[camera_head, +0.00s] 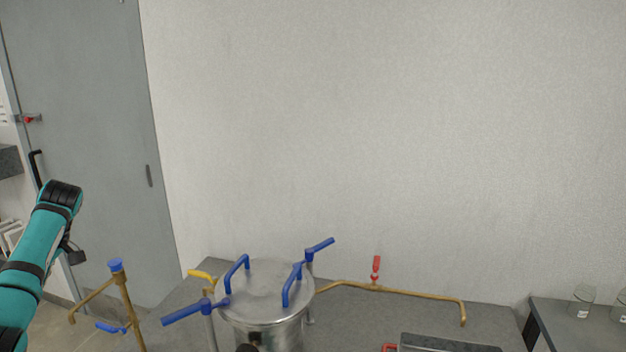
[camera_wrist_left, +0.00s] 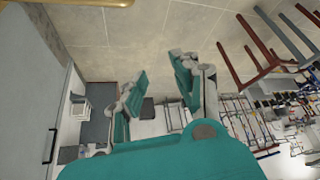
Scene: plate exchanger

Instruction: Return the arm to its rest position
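My left arm (camera_head: 38,240) comes in from the left in the head view, teal with black bands, raised in front of the grey door. Its gripper fingers cannot be made out there. In the left wrist view my left gripper (camera_wrist_left: 158,92) shows two teal fingers with grey tips standing well apart, with nothing between them. It hangs in free air, apart from the vessel and pipes. My right gripper is in neither view.
A steel vessel (camera_head: 262,291) with blue handles stands on the grey table (camera_head: 190,322). A brass pipe with a blue cap (camera_head: 116,265) stands left of it. A brass pipe with a red valve (camera_head: 376,268) runs right. Glass beakers (camera_head: 581,300) stand far right. Stools (camera_wrist_left: 250,55) show in the wrist view.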

